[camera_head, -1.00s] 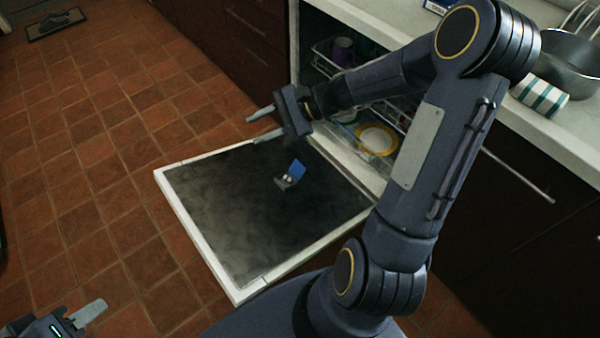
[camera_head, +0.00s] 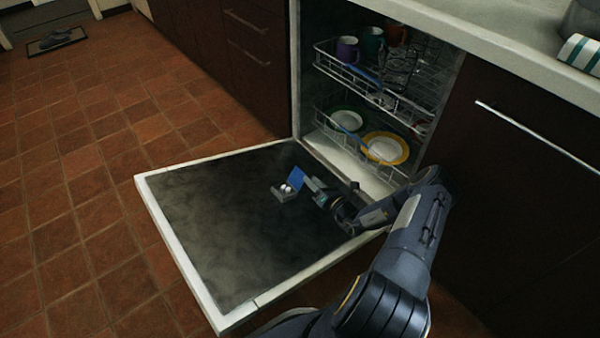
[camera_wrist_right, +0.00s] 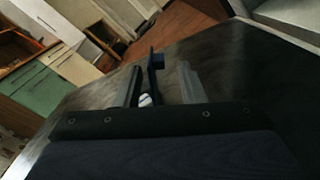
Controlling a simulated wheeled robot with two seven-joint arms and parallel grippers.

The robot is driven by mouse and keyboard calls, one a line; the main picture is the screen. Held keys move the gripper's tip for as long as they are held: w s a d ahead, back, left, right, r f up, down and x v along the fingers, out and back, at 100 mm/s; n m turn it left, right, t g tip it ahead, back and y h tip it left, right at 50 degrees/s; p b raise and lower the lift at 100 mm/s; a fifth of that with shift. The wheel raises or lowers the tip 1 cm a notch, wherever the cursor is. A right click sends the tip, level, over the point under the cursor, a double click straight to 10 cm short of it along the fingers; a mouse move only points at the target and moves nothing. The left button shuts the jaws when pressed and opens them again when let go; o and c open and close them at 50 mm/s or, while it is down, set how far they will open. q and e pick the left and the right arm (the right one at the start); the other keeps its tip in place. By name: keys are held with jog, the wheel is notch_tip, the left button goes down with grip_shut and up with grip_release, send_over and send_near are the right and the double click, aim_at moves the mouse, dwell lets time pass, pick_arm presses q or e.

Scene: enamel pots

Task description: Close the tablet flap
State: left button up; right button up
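The tablet flap (camera_head: 296,179) is a small blue lid standing raised on its grey tablet compartment (camera_head: 284,194), on the inside of the lowered dishwasher door. Pale tablets (camera_head: 287,188) show in the open compartment. My right gripper (camera_head: 309,184) is low over the door, just right of the flap. In the right wrist view the right gripper (camera_wrist_right: 162,87) has its two fingers apart, and the blue flap (camera_wrist_right: 157,62) shows edge-on between or just beyond them; I cannot tell whether they touch it. My left gripper is not in view.
The dishwasher door (camera_head: 205,300) lies open and flat. Behind it are an upper rack (camera_head: 345,75) with cups and a lower rack (camera_head: 335,135) with plates. Dark cabinets flank the opening. Tiled floor (camera_head: 70,230) is free at the left.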

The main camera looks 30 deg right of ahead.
aim_at(301, 170)
jog(key=w+b, duration=0.1)
jog(key=w, duration=0.1)
jog(key=w+b, duration=0.1)
jog(key=w, duration=0.4)
jog(key=shift+a+b, duration=0.4)
jog(key=shift+w, duration=0.3)
jog(key=shift+r, duration=0.1)
grip_shut()
